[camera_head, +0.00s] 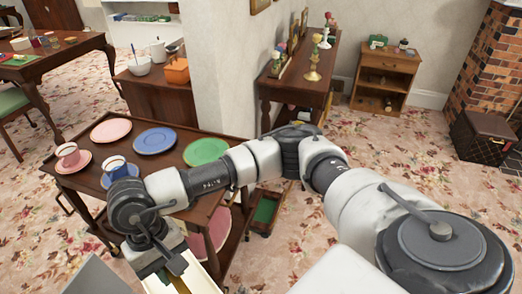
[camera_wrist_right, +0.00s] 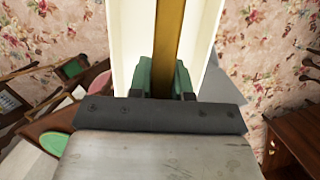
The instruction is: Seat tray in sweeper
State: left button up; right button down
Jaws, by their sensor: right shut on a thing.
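The cream tray (camera_head: 207,282) shows at the bottom of the head view, partly cut off. It fills the upper middle of the right wrist view (camera_wrist_right: 121,40), with a gold-brown bar (camera_wrist_right: 168,35) along its middle. My right gripper (camera_head: 174,268) is shut on this bar and holds the tray beside the wooden cart. In the wrist view, green finger pads (camera_wrist_right: 164,80) stand on both sides of the bar. A low brown box with a green top (camera_head: 265,210), possibly the sweeper, stands right of the cart, partly behind my arm. My left gripper is not in view.
The cart (camera_head: 77,184) carries pink, blue and green plates and two cups (camera_head: 116,168). A pink plate (camera_head: 213,232) is on its lower level. A sideboard (camera_head: 322,76) stands behind my arm. Flowered carpet (camera_head: 395,165) is clear to the right.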

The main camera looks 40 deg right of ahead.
aim_at(265, 212)
jog(key=i+l+u, duration=0.2)
jog(key=l, duration=0.75)
jog(key=i+l+u, duration=0.2)
jog(key=l, duration=0.75)
jog(key=l+u, duration=0.2)
jog(key=l, duration=0.75)
